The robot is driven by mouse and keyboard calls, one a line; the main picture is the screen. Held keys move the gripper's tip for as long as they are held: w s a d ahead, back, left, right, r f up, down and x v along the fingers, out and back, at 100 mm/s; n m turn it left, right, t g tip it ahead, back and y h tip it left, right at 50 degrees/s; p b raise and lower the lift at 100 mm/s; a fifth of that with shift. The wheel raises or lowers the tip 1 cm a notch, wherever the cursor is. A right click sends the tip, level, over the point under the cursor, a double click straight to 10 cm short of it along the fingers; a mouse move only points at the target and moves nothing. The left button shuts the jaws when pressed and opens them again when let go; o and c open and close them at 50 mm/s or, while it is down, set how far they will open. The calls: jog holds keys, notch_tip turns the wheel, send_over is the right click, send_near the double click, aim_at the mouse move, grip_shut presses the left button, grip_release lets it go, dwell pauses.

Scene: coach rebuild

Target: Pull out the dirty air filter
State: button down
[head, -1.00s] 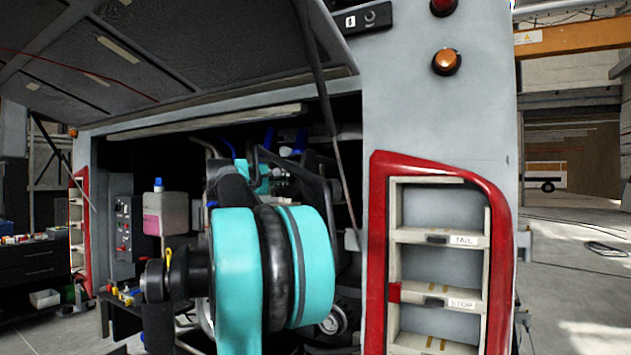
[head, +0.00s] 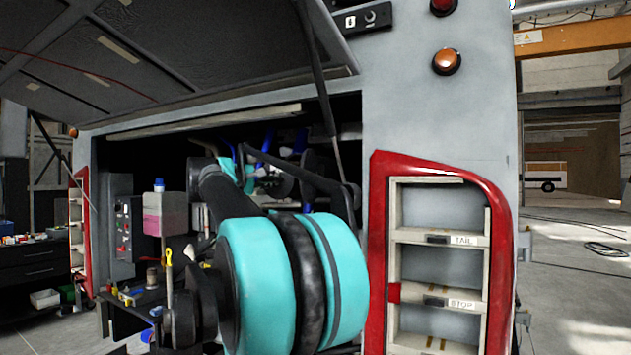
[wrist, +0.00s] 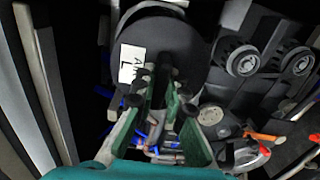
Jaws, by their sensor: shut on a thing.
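In the wrist view a dark round disc, which I take for the end of the air filter (wrist: 185,45), stands at the upper middle. It bears a white label (wrist: 131,63) with partly readable black letters. My gripper (wrist: 161,88) reaches up to the disc's lower part. Its dark fingers are close together there and shut on it, though the exact grip is hard to see. In the head view my arm covers the front of the open engine bay, and I cannot make out the gripper or tell the filter apart there.
Pulleys (wrist: 241,59) sit right of the disc in the wrist view. In the head view a bottle of pink fluid (head: 166,213) stands left of my arm. A thin strut (head: 325,95) props the raised hatch (head: 150,60). A red-framed lamp panel (head: 377,250) is at the right.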

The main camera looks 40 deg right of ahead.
jog(key=shift+v, duration=2.6)
